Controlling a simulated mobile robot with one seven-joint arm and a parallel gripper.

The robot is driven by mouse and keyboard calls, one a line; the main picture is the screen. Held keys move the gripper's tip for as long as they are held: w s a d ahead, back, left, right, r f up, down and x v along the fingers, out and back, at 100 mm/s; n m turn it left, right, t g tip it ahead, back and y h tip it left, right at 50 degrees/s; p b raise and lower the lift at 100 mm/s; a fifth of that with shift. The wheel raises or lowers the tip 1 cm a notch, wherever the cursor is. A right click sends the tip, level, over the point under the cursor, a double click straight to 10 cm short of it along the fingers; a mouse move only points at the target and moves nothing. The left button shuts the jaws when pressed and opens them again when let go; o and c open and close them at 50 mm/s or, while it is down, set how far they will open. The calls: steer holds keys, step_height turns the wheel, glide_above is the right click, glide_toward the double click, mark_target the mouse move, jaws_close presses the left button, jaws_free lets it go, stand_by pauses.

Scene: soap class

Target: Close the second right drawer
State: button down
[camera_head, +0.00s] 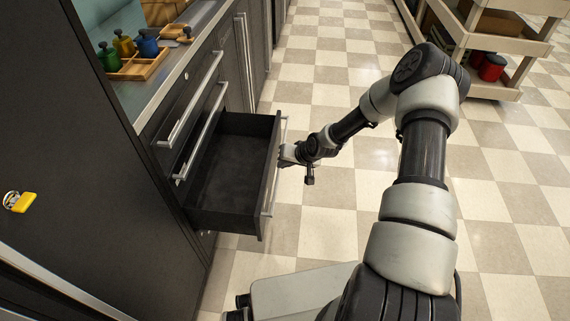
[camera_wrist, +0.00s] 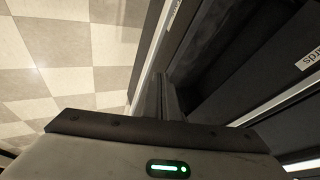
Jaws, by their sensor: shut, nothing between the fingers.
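A dark drawer (camera_head: 231,170) stands pulled out from the cabinet in the head view, and its inside looks empty. It has a long silver bar handle (camera_head: 269,190) on its front. Two more drawer fronts with bar handles (camera_head: 192,100) sit above it, and both look shut. My gripper (camera_head: 285,156) is shut and empty at the outer face of the open drawer, close by the handle. I cannot tell whether it touches. In the wrist view the shut fingers (camera_wrist: 166,92) point along the drawer's front edge, with the dark drawer inside (camera_wrist: 215,50) to the right.
A wooden tray (camera_head: 138,66) with green, yellow and blue bottles stands on the counter. A shelf cart (camera_head: 480,40) with red jars (camera_head: 492,67) stands at the upper right. The checkered floor (camera_head: 330,215) beside the drawer is clear except for my arm and base.

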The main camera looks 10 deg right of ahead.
steer(key=b+x, duration=0.1)
steer(key=x, duration=0.5)
steer(key=shift+w+f, duration=0.2)
steer(key=shift+f, duration=0.15)
steer(key=shift+a, duration=0.15)
